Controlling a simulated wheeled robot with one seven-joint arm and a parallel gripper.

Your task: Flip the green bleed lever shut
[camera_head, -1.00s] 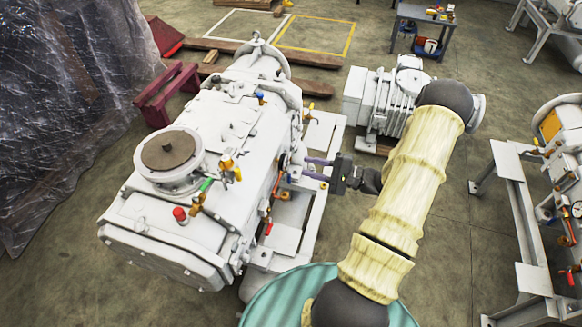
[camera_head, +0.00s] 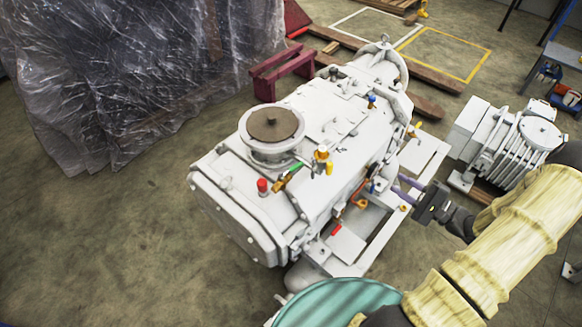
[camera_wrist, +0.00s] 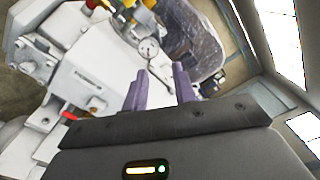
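The green bleed lever (camera_head: 296,167) is a small green handle on the top of the white vacuum pump (camera_head: 340,135), beside the round flanged port and a yellow-and-brass fitting. My gripper (camera_head: 402,186) is at the right side of the pump, lower than its top and well apart from the lever. Its two purple fingers are spread with an empty gap between them, and they also show in the wrist view (camera_wrist: 160,88). There they point toward the pump's side, near a pressure gauge (camera_wrist: 149,47). I cannot make out the green lever in the wrist view.
A red knob (camera_head: 262,186) stands on the pump's top near the lever. A yellow fitting (camera_head: 322,158) rises just right of the lever. A smaller motor unit (camera_head: 510,145) is behind my arm. Plastic-wrapped goods (camera_head: 140,75) stand at the left. Floor at lower left is clear.

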